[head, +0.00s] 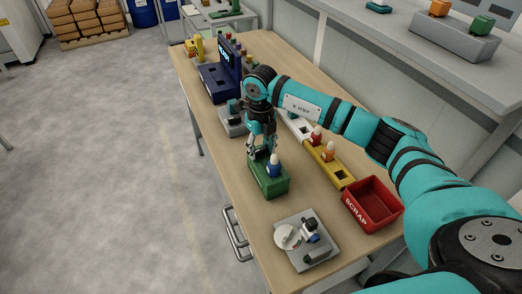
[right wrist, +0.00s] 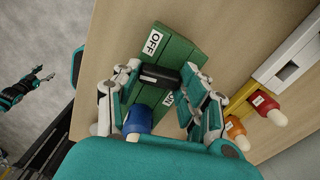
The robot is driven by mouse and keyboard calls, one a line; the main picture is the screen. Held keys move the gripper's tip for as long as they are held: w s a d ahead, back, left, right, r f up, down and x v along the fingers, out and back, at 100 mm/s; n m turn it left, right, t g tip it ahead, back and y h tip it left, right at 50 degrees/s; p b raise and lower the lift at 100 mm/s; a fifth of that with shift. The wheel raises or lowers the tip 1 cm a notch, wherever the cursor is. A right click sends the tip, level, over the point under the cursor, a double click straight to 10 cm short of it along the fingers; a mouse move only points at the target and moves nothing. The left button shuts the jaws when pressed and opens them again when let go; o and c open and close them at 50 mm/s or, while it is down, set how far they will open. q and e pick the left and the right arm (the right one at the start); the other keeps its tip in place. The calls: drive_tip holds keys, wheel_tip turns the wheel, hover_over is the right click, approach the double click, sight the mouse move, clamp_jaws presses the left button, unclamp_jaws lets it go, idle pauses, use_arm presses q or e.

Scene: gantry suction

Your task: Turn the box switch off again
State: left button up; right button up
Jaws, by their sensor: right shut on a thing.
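The green switch box (head: 268,180) stands on the bench. In the right wrist view the box (right wrist: 180,48) has a white OFF label (right wrist: 152,42) at its far end and a partly hidden ON label (right wrist: 168,99) toward the near end. A black switch handle (right wrist: 158,76) lies between the labels. My right gripper (head: 262,153) is over the box, its fingers (right wrist: 162,76) closed on the handle from both sides. Which position the switch is in, I cannot tell. My left gripper (right wrist: 40,75) shows small at the left of the wrist view, fingers apart and empty.
A blue bottle-like piece (head: 273,166) with a pale top is close beside the right gripper. A red SCRAP bin (head: 372,204), a yellow holder (head: 339,176) and a grey fixture plate (head: 318,254) stand nearby. A dark blue console (head: 220,82) is farther back.

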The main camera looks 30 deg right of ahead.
sight(260, 148)
drive_tip(key=shift+m+b, duration=0.3)
drive_tip(key=shift+m, duration=0.8)
drive_tip(key=o, duration=1.2)
drive_tip(key=shift+c, duration=0.2)
wheel_tip(260, 148, up, 12)
